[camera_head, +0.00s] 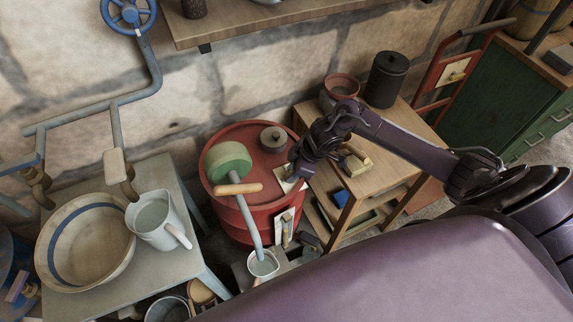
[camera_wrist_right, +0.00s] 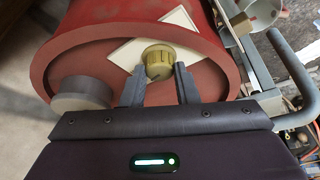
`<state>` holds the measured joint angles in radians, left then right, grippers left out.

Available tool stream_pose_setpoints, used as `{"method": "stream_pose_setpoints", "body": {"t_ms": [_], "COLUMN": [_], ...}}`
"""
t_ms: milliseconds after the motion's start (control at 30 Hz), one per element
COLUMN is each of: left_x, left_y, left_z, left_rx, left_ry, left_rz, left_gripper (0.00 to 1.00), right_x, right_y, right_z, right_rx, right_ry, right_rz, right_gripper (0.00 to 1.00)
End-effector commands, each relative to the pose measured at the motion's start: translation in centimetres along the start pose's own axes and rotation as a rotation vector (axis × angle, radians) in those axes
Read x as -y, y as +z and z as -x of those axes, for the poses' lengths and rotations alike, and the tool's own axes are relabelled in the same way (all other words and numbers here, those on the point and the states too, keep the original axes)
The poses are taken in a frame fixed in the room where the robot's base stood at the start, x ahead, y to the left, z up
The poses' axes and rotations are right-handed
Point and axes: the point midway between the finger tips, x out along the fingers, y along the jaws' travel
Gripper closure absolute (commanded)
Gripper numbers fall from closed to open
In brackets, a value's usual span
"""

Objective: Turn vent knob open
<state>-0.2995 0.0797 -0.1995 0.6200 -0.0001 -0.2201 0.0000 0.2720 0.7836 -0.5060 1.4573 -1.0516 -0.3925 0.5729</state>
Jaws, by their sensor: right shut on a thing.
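The vent knob (camera_wrist_right: 158,58) is a round brass-yellow knob on a pale square plate (camera_wrist_right: 185,22) on top of the red drum (camera_head: 226,135). My right gripper (camera_wrist_right: 157,78) has its two grey fingers on either side of the knob, shut on it. In the head view my right gripper (camera_head: 298,170) is over the drum's right edge and hides the knob; part of the pale plate (camera_head: 287,184) shows beside it. My left gripper is not in view.
A grey cap (camera_wrist_right: 82,93) and a green round piece with a wooden handle (camera_head: 238,188) stand on or by the drum. A wooden table (camera_head: 322,182) stands right of it. A grey table with a bowl (camera_head: 84,240) and pitcher (camera_head: 157,220) stands left.

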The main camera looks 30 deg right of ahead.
Motion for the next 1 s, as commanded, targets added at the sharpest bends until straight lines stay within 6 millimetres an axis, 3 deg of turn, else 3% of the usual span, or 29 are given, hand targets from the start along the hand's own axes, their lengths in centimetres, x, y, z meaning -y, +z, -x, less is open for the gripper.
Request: {"method": "stream_pose_setpoints", "body": {"t_ms": [33, 200, 633, 667, 800, 1000], "left_x": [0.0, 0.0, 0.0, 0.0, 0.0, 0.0], "left_y": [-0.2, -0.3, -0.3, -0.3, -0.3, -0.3], "left_z": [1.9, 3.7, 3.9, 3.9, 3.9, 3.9], "left_rx": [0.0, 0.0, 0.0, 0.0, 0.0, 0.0], "left_ry": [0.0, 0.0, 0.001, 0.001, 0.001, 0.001], "left_rz": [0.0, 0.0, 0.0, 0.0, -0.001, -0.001], "left_gripper": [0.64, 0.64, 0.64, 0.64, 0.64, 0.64], "right_x": [0.5, 0.6, 0.5, 0.5, 0.4, 0.3], "right_y": [-0.3, -0.3, -0.1, -0.1, -0.1, -0.1], "right_z": [0.7, 0.4, -0.1, -0.1, -0.1, 0.0], "right_rx": [0.001, 0.0, -0.002, -0.002, -0.002, -0.001], "right_ry": [0.009, 0.062, 0.085, 0.085, 0.086, 0.088], "right_rz": [-0.045, -0.176, -0.227, -0.227, -0.227, -0.227], "right_gripper": [0.95, 0.95, 0.95, 0.7, 0.52, 0.51]}}
